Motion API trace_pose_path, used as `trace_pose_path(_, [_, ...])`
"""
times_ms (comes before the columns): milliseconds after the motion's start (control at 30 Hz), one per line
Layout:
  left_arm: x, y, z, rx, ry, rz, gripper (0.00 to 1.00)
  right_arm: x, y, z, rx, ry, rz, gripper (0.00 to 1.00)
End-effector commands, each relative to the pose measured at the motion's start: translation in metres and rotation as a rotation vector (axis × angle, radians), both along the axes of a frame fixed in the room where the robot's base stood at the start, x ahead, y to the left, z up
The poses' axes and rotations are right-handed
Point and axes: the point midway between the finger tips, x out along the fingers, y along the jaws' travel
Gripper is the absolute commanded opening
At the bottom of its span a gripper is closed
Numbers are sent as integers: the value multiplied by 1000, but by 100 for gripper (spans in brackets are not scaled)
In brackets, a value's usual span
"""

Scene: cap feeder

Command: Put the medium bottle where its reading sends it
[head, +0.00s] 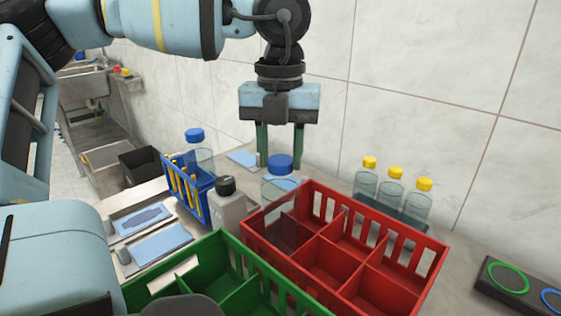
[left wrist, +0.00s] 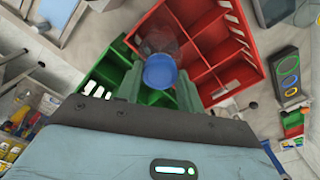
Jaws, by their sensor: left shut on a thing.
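A clear bottle with a blue cap (head: 280,164), which I take as the medium bottle, is upright at the left back corner of the red crate (head: 405,236). My left gripper (head: 280,166) points straight down and is shut on it at the cap, one finger on each side. In the left wrist view the blue cap (left wrist: 160,72) sits between the fingertips, with the red crate behind it. My right gripper is not in view.
A green crate (head: 225,237) stands in front. A blue basket (head: 187,198) with another blue-capped bottle (head: 195,136) and a grey black-topped container (head: 227,212) are left. Yellow-capped bottles (head: 390,190) stand behind the red crate. A panel with coloured rings (head: 497,272) lies right.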

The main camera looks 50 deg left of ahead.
Motion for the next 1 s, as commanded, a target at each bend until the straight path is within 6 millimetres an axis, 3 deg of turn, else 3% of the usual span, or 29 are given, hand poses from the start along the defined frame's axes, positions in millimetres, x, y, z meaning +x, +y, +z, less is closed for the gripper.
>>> trace_pose_path(233, [0, 0, -33, -3, 0, -1, 17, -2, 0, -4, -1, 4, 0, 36])
trace_pose_path(633, [0, 0, -38, -1, -1, -1, 17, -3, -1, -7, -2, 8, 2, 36])
trace_pose_path(667, [0, 0, -39, -1, 1, 0, 39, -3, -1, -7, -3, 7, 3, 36])
trace_pose_path(800, [0, 0, -38, -1, 1, 0, 57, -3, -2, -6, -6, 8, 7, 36])
trace_pose_path(1000, [0, 0, -38, -1, 1, -1, 59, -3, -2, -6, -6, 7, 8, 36])
